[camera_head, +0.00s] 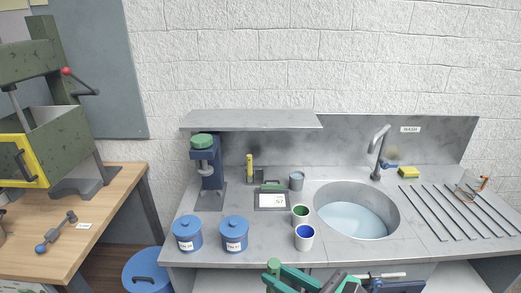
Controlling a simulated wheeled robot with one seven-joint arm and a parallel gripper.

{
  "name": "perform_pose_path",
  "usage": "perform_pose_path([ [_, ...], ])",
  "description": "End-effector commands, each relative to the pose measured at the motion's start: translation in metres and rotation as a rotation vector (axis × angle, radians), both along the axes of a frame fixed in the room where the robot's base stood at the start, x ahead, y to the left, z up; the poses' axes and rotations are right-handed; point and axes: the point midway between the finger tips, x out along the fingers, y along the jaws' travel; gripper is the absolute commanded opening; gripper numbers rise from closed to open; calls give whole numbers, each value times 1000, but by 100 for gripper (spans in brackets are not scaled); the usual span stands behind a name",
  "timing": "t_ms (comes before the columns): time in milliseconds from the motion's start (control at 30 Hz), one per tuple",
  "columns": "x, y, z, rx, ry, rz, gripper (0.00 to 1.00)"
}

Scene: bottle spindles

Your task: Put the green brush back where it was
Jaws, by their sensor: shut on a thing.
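My gripper (352,284) shows only partly at the bottom edge, below the counter front, with teal parts of my arm to its left. It is shut on a slim, pale rod-like thing (383,275) that points right. This seems to be the brush, but its colour and ends are too small to tell. A white cup with a green inside (300,215) stands upright on the counter, left of the sink. A white cup with a blue inside (304,238) stands just in front of it. Both cups are beyond my gripper and apart from it.
Two blue lidded tins (187,233) (234,233) stand at the counter's front left. Behind are a blue machine (211,165), a scale (271,199) and a grey cup (296,180). The round sink (353,218) holds water. A glass (465,191) stands on the grooved right side.

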Motion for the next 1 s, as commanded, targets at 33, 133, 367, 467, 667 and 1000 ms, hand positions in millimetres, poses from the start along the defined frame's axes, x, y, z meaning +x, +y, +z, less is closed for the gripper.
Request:
perform_pose_path([
  [33,0,1,0,0,0,1,0],
  [133,11,2,-4,0,3,-3,0],
  [367,49,1,-24,3,4,-45,0],
  [467,67,-1,-39,3,6,-79,0],
  [667,106,-5,-89,2,9,-183,0],
  [1000,145,-7,-224,0,12,-426,0],
])
